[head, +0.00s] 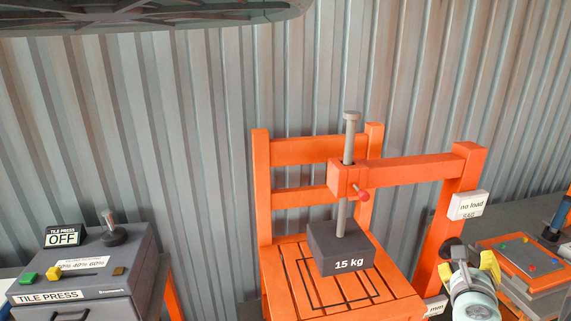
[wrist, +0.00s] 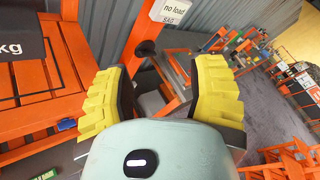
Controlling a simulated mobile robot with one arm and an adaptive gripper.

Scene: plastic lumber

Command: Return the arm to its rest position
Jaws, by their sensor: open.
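My gripper (head: 470,272) shows at the lower right of the head view, in front of the orange post of the load stand. In the wrist view my gripper (wrist: 166,95) has its two yellow ribbed fingers spread wide apart with nothing between them. The orange slatted seat (head: 287,291) carries a dark block (head: 336,249) marked "15 kg", under a grey vertical rod (head: 350,140). The block's edge also shows at the upper left of the wrist view (wrist: 22,38). Most of my arm is out of the head view.
A grey tile press (head: 84,294) with an "OFF" sign (head: 63,236) stands at the left. A "no load" sign (head: 470,204) hangs on the orange post (head: 450,215). An orange panel with coloured buttons (head: 525,262) lies at the right. A corrugated wall (head: 200,130) closes the back.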

